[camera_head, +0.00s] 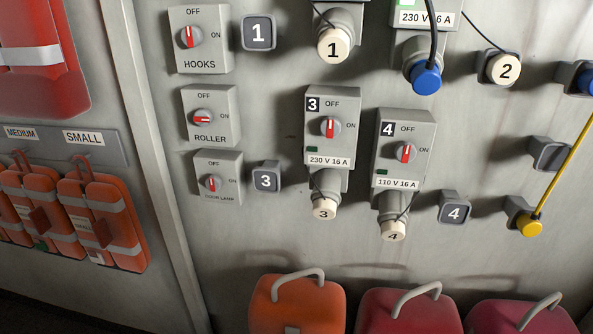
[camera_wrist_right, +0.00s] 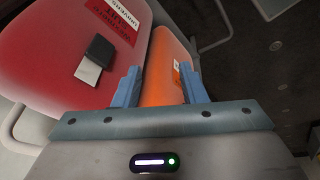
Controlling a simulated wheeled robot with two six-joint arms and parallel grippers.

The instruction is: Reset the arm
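My right gripper (camera_wrist_right: 159,72) shows in the right wrist view, with its two blue fingers spread apart and nothing held between them. An orange case (camera_wrist_right: 166,68) lies beyond the gap between the fingers. A red case (camera_wrist_right: 70,50) with a dark latch is to the left of the fingers. Neither of my arms shows in the head view, and my left gripper is in no view.
A grey wall panel holds rotary switches, including HOOKS (camera_head: 190,38) and ROLLER (camera_head: 204,119), and sockets with a blue plug (camera_head: 426,79) and a yellow plug (camera_head: 530,227). Handled cases (camera_head: 298,306) stand below. Orange packs (camera_head: 108,220) hang at left.

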